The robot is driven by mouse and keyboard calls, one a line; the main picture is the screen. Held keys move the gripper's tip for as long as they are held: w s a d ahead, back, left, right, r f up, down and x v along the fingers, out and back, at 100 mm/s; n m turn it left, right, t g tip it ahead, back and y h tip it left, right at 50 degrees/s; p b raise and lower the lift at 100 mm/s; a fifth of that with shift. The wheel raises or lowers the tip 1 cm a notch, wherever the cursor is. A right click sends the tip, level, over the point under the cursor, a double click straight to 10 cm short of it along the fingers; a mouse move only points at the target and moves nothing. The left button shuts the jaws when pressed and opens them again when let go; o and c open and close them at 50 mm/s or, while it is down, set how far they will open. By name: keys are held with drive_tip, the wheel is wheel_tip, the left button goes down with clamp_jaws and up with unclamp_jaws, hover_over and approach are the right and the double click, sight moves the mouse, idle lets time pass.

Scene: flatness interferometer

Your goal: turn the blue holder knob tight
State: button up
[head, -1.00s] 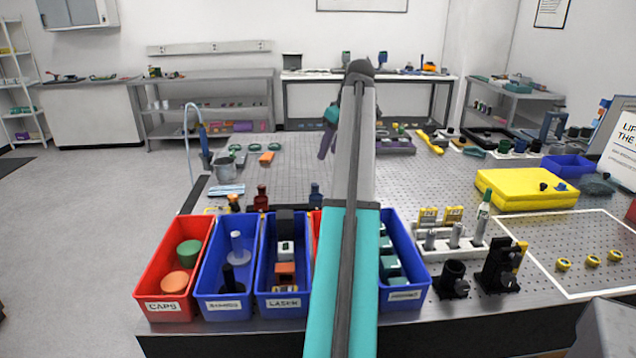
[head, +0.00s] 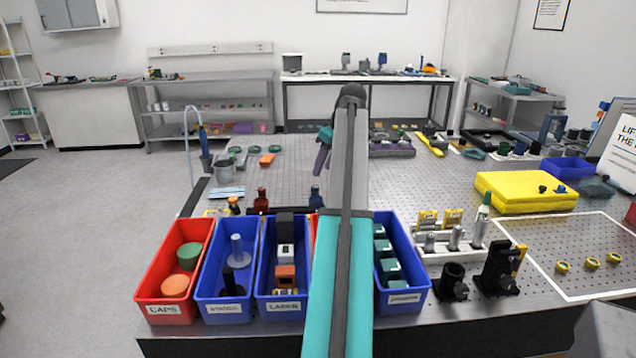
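My arm reaches away across the middle of the head view and hides much of what lies behind it. Part of my gripper (head: 322,158) shows as a purple piece left of the arm's far end, above the perforated table. Its fingertips are not clear, so I cannot tell whether it is open or shut or holds anything. A small blue holder (head: 315,197) stands behind the bins, just left of my arm. Its knob is too small to make out. A similar red holder (head: 262,199) stands to its left. My gripper appears farther back than the blue holder.
Red and blue bins (head: 167,312) line the table's front edge. Black mounts (head: 453,283) and a white rack stand right of my arm. A yellow case (head: 527,192) lies farther right. The perforated table (head: 245,178) has free room left of my arm.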

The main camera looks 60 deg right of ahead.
sight(316, 187)
drive_tip(key=shift+p+x, duration=0.4)
drive_tip(key=shift+x, duration=3.6)
clamp_jaws()
